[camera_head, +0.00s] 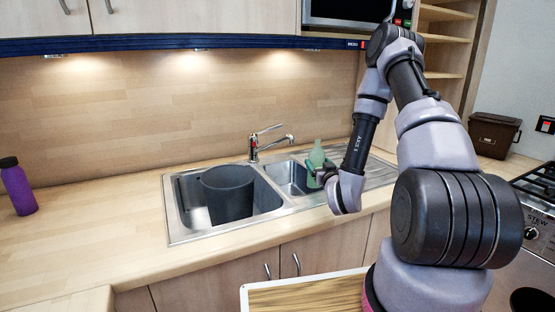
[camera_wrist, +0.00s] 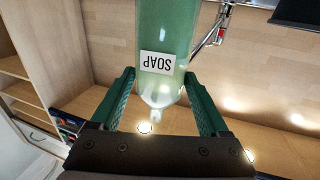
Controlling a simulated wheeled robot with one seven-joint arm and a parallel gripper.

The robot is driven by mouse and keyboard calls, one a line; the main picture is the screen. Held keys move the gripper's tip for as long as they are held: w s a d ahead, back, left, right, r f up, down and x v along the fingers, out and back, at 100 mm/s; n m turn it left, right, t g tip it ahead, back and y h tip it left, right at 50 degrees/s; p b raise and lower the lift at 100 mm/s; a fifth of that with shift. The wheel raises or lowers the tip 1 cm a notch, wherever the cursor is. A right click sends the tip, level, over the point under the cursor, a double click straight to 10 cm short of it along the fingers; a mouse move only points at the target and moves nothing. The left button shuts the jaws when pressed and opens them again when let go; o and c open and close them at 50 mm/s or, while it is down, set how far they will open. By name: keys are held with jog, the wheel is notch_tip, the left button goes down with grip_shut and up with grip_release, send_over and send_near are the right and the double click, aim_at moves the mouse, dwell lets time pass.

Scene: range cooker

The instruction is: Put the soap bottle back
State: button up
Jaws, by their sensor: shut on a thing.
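The soap bottle (camera_head: 317,156) is pale green and translucent, and in the head view it is upright over the right part of the sink. In the wrist view the soap bottle (camera_wrist: 165,50) carries a white SOAP label and appears upside down in the picture. My gripper (camera_wrist: 160,100) has its green fingers on either side of the bottle and is shut on it. In the head view my gripper (camera_head: 318,174) is partly hidden by my wrist. I cannot tell whether the bottle's base touches anything.
The steel sink (camera_head: 180,226) holds a dark pot (camera_head: 228,193) in its left basin. The tap (camera_head: 268,141) stands behind the sink. A purple bottle (camera_head: 18,188) is at far left, a brown bin (camera_head: 494,133) at right.

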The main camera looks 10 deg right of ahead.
jog(key=w+d+r+y, duration=0.1)
jog(key=w+d+r, duration=0.25)
jog(key=d, duration=0.45)
jog(key=w+d+r, duration=0.3)
jog(key=d+r, duration=0.1)
jog(key=d, duration=0.4)
notch_tip(320, 180, down, 10)
jog(key=d, duration=0.1)
jog(key=shift+d+n, duration=0.15)
jog(key=shift+n, duration=0.15)
jog(key=o, duration=1.5)
jog(key=shift+c, duration=0.2)
